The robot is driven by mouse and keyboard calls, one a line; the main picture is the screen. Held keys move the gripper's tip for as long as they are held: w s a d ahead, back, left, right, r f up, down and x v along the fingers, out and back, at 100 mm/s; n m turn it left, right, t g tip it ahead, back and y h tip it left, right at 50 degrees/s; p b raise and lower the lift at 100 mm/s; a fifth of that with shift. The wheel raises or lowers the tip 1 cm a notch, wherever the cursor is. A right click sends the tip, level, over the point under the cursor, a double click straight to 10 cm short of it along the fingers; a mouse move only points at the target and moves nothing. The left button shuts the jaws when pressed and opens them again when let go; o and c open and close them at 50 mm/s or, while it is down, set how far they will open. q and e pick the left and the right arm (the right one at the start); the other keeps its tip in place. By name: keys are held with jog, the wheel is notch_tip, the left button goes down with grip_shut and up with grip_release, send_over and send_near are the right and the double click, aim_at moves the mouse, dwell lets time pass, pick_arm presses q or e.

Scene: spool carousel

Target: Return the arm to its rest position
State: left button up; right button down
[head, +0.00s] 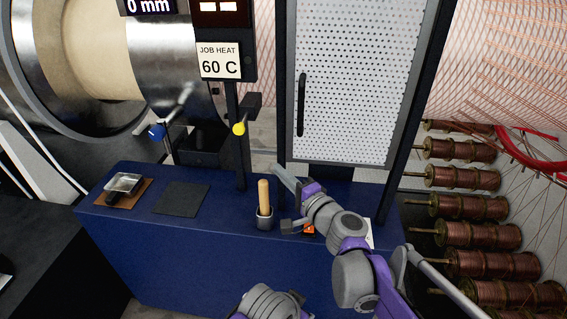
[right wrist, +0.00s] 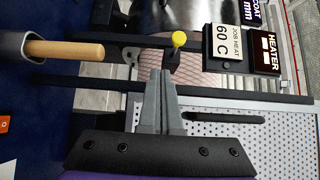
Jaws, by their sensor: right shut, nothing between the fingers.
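My right gripper (head: 281,174) is raised over the back of the blue bench, close to the white perforated door. In the right wrist view its two grey fingers (right wrist: 160,76) lie together, shut, with nothing between them. My right arm reaches in from the lower right of the head view. A wooden handle (head: 264,194) stands upright in a small grey cup (head: 265,221), just left of and below the gripper and apart from it. The handle also shows at the left of the right wrist view (right wrist: 70,50). My left gripper is not in view.
A post with a yellow knob (head: 239,128) and the perforated door (head: 352,85) stand behind. Copper spools (head: 470,207) line the right.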

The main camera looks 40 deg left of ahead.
jog(key=s+d, duration=0.2)
jog(key=s, duration=0.1)
jog(key=shift+s+d+f, duration=0.1)
jog(key=shift+s+d, duration=0.15)
jog(key=shift+s, duration=0.05)
jog(key=s+d+f+n+h, duration=0.1)
jog(key=s+d+f+h, duration=0.3)
jog(key=d, duration=1.2)
jog(key=s+d+f+n+h, duration=0.1)
jog(key=s+d+f+h, duration=0.3)
jog(key=d, duration=1.3)
jog(key=s+d+f+n+h, duration=0.1)
jog(key=s+d+f+h, duration=0.4)
jog(key=d+f+h, duration=0.4)
jog(key=d+f, duration=0.4)
jog(key=d, duration=0.4)
jog(key=shift+d+n, duration=0.25)
jog(key=shift+n, duration=0.05)
jog(key=shift+w+a, duration=0.1)
jog(key=shift+a, duration=0.05)
